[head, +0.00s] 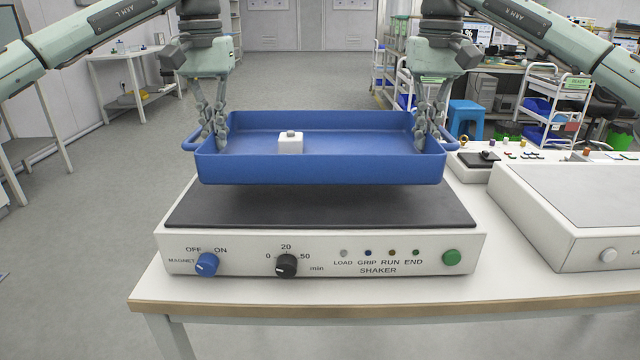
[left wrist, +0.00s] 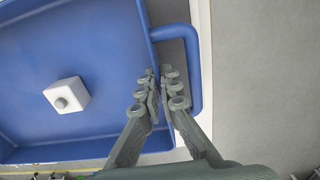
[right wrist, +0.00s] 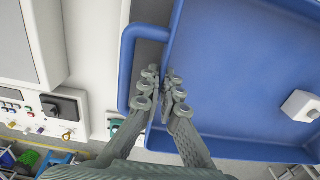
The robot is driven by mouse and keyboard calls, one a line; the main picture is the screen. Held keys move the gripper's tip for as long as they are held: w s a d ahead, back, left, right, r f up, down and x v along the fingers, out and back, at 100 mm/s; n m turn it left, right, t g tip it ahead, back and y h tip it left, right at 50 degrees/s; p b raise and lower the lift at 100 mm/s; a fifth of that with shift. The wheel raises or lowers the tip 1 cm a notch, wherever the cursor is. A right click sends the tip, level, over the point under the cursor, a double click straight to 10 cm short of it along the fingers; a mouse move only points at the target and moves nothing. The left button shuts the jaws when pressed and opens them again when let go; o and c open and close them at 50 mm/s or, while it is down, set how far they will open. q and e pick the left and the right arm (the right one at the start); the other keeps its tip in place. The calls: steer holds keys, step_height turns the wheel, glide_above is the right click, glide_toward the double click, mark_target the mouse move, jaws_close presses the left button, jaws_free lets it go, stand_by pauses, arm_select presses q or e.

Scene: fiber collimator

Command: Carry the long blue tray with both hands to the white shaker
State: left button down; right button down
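The long blue tray (head: 330,170) hangs level above the white shaker (head: 220,240), with a gap and a shadow over the shaker's dark top plate (head: 320,206). My left gripper (head: 214,140) is shut on the tray's left end wall. In the left wrist view its fingers (left wrist: 163,85) straddle the wall, one inside and one between wall and handle. My right gripper (head: 427,140) is shut on the right end wall in the same way, as the right wrist view shows (right wrist: 162,85). A small white block with a grey knob (head: 290,144) sits upright inside the tray, left of its middle.
The shaker stands on a white table (head: 320,290) with a wooden front edge (head: 330,306). A second white device (head: 570,215) stands close to its right. A small dark-topped unit (head: 478,162) is behind that. Bare table lies in front of the shaker.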

arm_select(q)
steer(key=shift+f, duration=0.2)
arm_select(e)
steer(key=shift+f, duration=0.2)
